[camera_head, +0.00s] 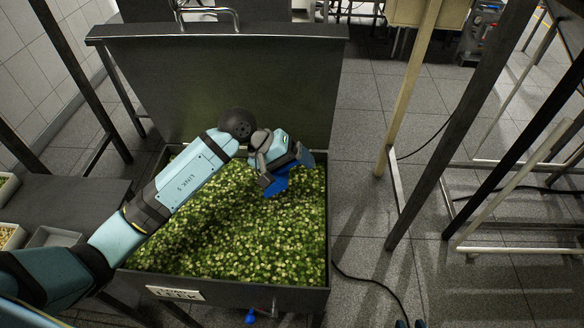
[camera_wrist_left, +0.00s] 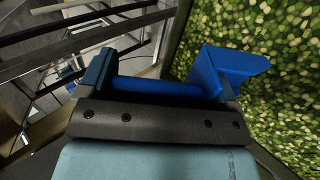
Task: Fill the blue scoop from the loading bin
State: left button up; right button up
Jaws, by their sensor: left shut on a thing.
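The blue scoop (camera_head: 278,182) is over the far right part of the loading bin (camera_head: 230,292). My left gripper (camera_head: 283,172) is shut on the scoop's handle. In the left wrist view the blue handle lies across between the two fingers of the left gripper (camera_wrist_left: 160,88). The scoop's blue head (camera_wrist_left: 225,70) sticks out to the right there, in front of the green chopped pieces (camera_wrist_left: 285,75). The bin is filled with these green pieces, labelled LEEK at its front. Whether the scoop's head touches them or holds any is hidden.
A dark upright panel (camera_head: 225,80) rises behind the bin. Metal table frames and legs (camera_head: 462,130) stand to the right. Small trays (camera_head: 55,238) sit on a dark surface at the left. A black cable (camera_head: 375,283) lies on the tiled floor.

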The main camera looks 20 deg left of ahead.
aim_at(287, 179)
pick_arm(q)
notch_tip(287, 179, down, 6)
jog(key=shift+r+b, duration=0.15)
jog(key=shift+b, duration=0.45)
notch_tip(287, 179, down, 5)
jog(key=b, duration=0.5)
jog(key=shift+b, duration=0.3)
jog(key=shift+f+b, duration=0.35)
jog(key=shift+b, duration=0.05)
jog(key=shift+f+b, duration=0.2)
jog(key=shift+b, duration=0.25)
dwell(0.6)
